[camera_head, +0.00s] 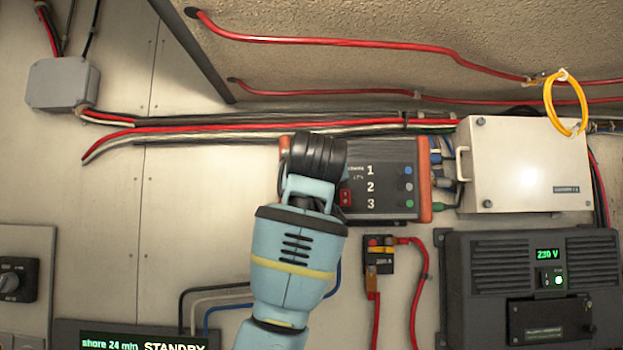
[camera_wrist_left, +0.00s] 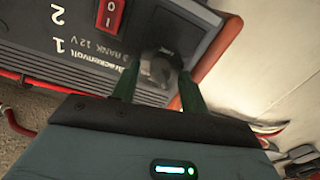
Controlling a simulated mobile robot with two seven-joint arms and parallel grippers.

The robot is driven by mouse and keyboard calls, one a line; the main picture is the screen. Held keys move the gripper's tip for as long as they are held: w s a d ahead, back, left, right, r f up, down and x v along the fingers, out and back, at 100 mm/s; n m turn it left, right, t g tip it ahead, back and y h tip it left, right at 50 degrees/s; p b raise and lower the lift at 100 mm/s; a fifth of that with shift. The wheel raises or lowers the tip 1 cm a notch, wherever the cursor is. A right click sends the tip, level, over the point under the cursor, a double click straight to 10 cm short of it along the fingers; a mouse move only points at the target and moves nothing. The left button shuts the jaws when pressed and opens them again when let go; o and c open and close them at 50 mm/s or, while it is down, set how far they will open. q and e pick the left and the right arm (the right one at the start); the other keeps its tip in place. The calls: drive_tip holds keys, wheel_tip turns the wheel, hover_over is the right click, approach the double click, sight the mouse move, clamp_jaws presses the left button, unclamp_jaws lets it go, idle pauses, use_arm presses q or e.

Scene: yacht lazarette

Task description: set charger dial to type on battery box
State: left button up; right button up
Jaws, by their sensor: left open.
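The charger (camera_head: 384,180) is a dark grey box with orange ends on the wall, with numbers 1, 2, 3 and a red switch. It fills much of the left wrist view (camera_wrist_left: 75,60), upside down there. Its grey dial (camera_wrist_left: 158,70) shows blurred near one end; its pointer setting cannot be read. In the head view my arm hides it. My left gripper (camera_wrist_left: 160,82) is open, with its green fingers on either side of the dial; contact cannot be told. A cream-white box (camera_head: 520,160), likely the battery box, is right of the charger; its small label is unreadable.
Red and black cables run above the charger. A yellow cable loop (camera_head: 567,103) hangs over the white box. A fuse holder (camera_head: 379,262) and a black 230 V unit (camera_head: 530,285) are below. A STANDBY display (camera_head: 140,338) is at lower left. The left wall panel is mostly clear.

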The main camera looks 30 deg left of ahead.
use_arm(q)
clamp_jaws()
idle(0.3)
drive_tip(key=shift+f+m, duration=0.1)
drive_tip(key=shift+m, duration=4.4)
